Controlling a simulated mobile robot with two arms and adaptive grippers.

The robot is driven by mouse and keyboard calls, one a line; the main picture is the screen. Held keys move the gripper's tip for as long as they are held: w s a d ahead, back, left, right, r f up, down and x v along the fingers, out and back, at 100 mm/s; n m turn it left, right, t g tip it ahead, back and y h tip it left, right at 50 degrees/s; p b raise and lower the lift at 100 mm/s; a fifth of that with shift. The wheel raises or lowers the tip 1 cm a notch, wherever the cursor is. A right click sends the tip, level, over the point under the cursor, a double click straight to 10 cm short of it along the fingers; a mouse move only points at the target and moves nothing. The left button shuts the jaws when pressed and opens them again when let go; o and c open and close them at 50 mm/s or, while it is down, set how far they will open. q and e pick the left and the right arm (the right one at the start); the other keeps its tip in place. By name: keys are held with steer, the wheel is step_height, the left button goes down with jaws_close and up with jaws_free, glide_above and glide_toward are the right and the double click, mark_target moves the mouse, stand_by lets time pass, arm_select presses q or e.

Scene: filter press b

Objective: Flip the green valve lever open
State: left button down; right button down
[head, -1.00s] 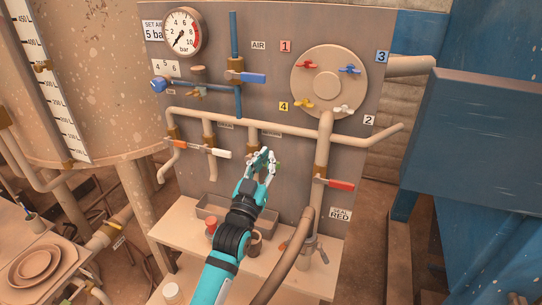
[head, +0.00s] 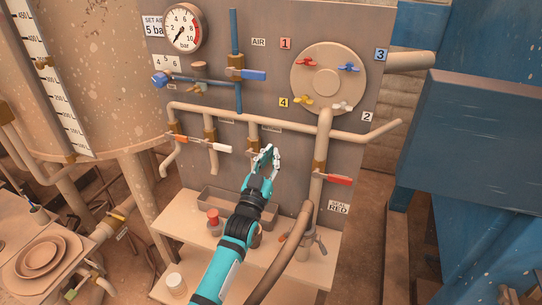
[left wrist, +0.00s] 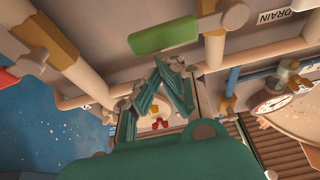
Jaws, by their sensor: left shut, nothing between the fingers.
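The green valve lever (left wrist: 168,35) is a flat green bar, seen near the top of the left wrist view. It joins a brass-and-beige valve on a pipe to its right. My left gripper (left wrist: 170,68) is shut and empty, its teal fingertips meeting just below the lever in that view. I cannot tell whether they touch it. In the head view my left gripper (head: 268,154) is in front of the panel, below the horizontal beige pipe, and hides most or all of the green lever. My right gripper is not in view.
A red lever (head: 338,180) on a vertical pipe is to the right of the gripper. A white lever (head: 221,148) and an orange lever (head: 179,139) are to its left. A grey tray (head: 205,196) and a red-topped item (head: 213,217) are on the bench below.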

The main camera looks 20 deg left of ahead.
arm_select(q)
steer(key=shift+d+f+m+h+b, duration=0.1)
steer(key=shift+f+m+h+b, duration=0.3)
steer(key=shift+m, duration=0.4)
steer(key=a+f+m+g+h+b, duration=0.1)
steer(key=f+m, duration=0.4)
steer(key=m, duration=0.5)
steer(key=a+f+m+g+h+b, duration=0.1)
steer(key=a+f+m+g+h, duration=0.2)
steer(key=m, duration=0.7)
steer(key=shift+a+f+g+h, duration=0.4)
steer(key=shift+a+f+g, duration=0.2)
steer(key=shift+f, duration=0.5)
steer(key=shift+w+m, duration=0.1)
steer(key=shift+m, duration=0.2)
